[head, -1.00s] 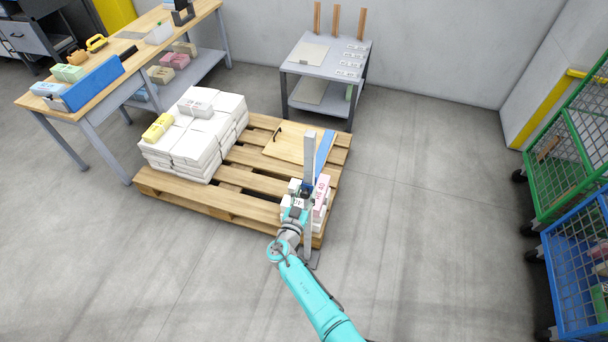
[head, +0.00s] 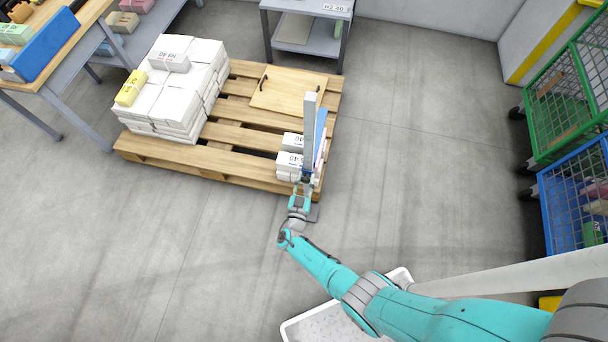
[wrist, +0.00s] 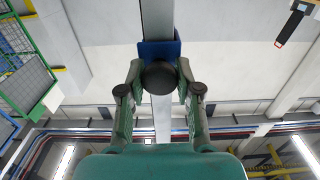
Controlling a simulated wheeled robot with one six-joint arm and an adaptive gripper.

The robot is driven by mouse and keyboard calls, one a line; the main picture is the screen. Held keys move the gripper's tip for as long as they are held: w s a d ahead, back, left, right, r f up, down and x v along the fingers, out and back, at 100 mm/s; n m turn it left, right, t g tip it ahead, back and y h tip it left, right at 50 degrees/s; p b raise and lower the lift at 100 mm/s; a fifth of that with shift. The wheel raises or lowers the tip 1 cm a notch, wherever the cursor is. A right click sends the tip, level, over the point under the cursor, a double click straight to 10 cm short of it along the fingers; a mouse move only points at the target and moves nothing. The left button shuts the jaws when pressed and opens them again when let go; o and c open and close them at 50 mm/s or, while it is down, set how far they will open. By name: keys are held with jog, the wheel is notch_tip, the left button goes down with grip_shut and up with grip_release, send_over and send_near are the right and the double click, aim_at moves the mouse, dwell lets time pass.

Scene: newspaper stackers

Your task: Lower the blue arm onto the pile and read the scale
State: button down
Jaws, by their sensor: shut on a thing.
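The grey post (head: 309,130) stands upright at the near right corner of the pallet. The blue arm (head: 321,128) shows behind its right side, over the pile; whether it touches is hidden. The pile of white bundles (head: 288,164) sits left of and behind the post, partly covered by it. My gripper (head: 304,181) is low at the front of the post. In the wrist view, my gripper (wrist: 160,86) is shut on a dark round knob (wrist: 159,77) fixed to the blue slider (wrist: 158,50) on the post. I cannot make out a scale reading.
The pallet (head: 232,175) holds a large white stack (head: 165,115) on its left and a wooden board (head: 288,90) at its back. Green and blue mesh carts (head: 575,185) stand at the right. A workbench (head: 60,60) is at upper left.

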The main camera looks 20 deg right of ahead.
jog(key=shift+w+d+r, duration=0.1)
jog(key=shift+w+r, duration=0.1)
jog(key=c, duration=0.8)
grip_release()
jog(key=shift+w+d, duration=0.1)
jog(key=shift+s+a+f, duration=0.1)
jog(key=shift+s+a, duration=0.1)
jog(key=shift+s, duration=0.15)
jog(key=v, duration=1.1)
jog(key=shift+s+a, duration=0.1)
